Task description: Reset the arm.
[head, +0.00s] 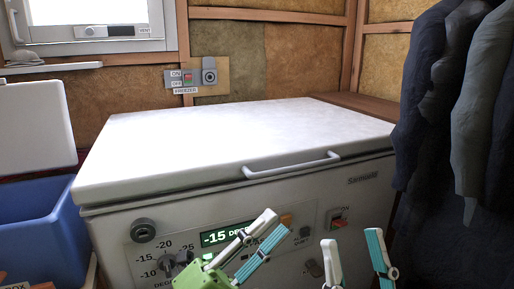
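My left gripper (272,224), with a green body and white and teal fingers, is in front of the freezer's control panel at the lower middle. Its fingers point up and right, lie close together in this view, and cover part of the panel and display. I cannot tell whether they are apart. My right gripper (352,246) is at the bottom, right of the left one. Its two fingers point up with a clear gap and nothing between them. Both arms behind the grippers are out of view.
A white chest freezer (240,140), lid closed, fills the middle. Its panel has a dial (174,262), a green display (222,236) reading -15 and a red switch (338,221). A blue bin (30,230) stands left. Dark coats (450,120) hang right. A wall switch (188,78) is behind.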

